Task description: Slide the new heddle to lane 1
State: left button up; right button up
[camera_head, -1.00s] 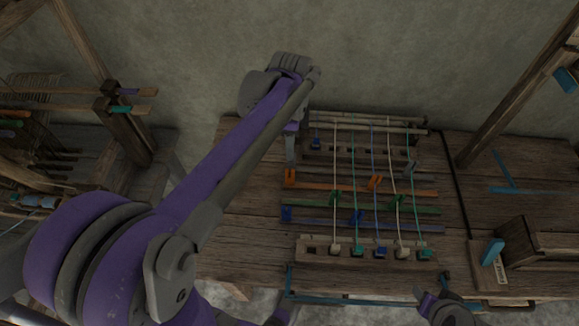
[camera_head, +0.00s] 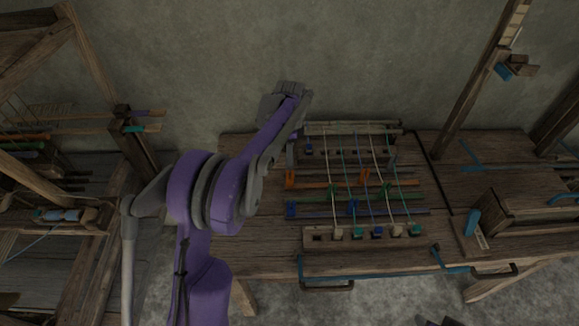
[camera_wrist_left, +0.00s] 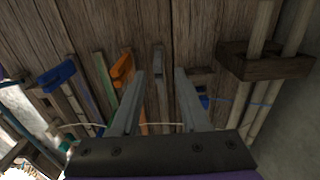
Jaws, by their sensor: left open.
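The small loom frame lies on the wooden bench with coloured heddle bars across it. A grey heddle (camera_wrist_left: 158,62), which I take for the new one, shows in the left wrist view with its upright end tab between my fingers. My left gripper (camera_wrist_left: 159,72) is open around or just above that tab; I see no clear contact. In the head view my left gripper (camera_head: 291,160) points down at the frame's far left, near the orange heddle's (camera_head: 289,178) tab. The grey heddle is mostly hidden there. A dark piece at the bottom edge may be my right gripper (camera_head: 445,321).
Green (camera_head: 400,195) and blue (camera_head: 291,210) heddles lie nearer the front. Several threads cross them to a pegged front block (camera_head: 318,237). A rear rail (camera_head: 350,127) stands by the wall. A wooden box (camera_head: 525,215) sits at right.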

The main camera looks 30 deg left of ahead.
pick_arm(q)
notch_tip(320, 180, down, 6)
jog(key=shift+s+f, duration=0.1)
jog(key=shift+c, duration=0.3)
grip_shut()
dwell(1.2)
jog(key=shift+d, duration=0.1)
